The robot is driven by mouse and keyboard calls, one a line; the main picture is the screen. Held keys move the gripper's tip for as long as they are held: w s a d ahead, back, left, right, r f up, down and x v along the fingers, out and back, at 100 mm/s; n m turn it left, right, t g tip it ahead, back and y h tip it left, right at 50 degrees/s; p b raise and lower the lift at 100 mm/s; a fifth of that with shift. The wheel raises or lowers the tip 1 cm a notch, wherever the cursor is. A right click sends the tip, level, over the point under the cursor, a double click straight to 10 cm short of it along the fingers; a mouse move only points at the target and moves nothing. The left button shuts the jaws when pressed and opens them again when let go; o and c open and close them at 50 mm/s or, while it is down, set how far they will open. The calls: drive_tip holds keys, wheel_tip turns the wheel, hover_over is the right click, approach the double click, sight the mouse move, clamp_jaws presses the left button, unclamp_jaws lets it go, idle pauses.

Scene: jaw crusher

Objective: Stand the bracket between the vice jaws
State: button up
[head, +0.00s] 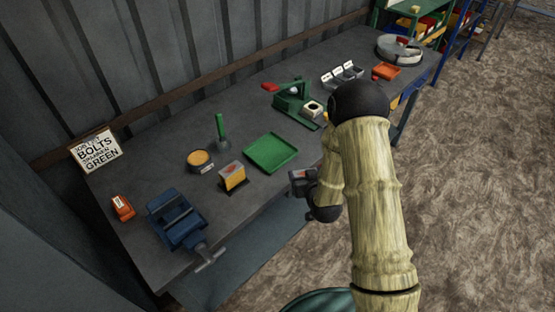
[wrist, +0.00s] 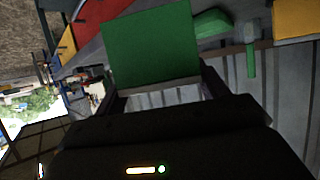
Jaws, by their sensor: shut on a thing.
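The blue vice (head: 176,222) stands at the front left of the bench, with its handle toward the front edge. A dark gap shows between its jaws. My gripper (head: 299,178) is beyond the bench's front edge, to the right of the vice and well apart from it. In the wrist view my gripper (wrist: 160,94) is shut on a flat, green-faced piece (wrist: 150,45) with a pale grey lower edge, which I take for the bracket. In the head view I cannot make out the held piece.
A green press (head: 294,103) stands farther back.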

drive_tip(key=s+d+f+m+h+b, duration=0.3)
drive_tip(key=d+f+b, duration=0.5)
drive_tip(key=d+f, duration=0.3)
wheel_tip(320, 180, down, 2)
drive_tip(key=shift+s+f, duration=0.25)
drive_tip(key=shift+s, duration=0.15)
drive_tip(key=shift+d, duration=0.1)
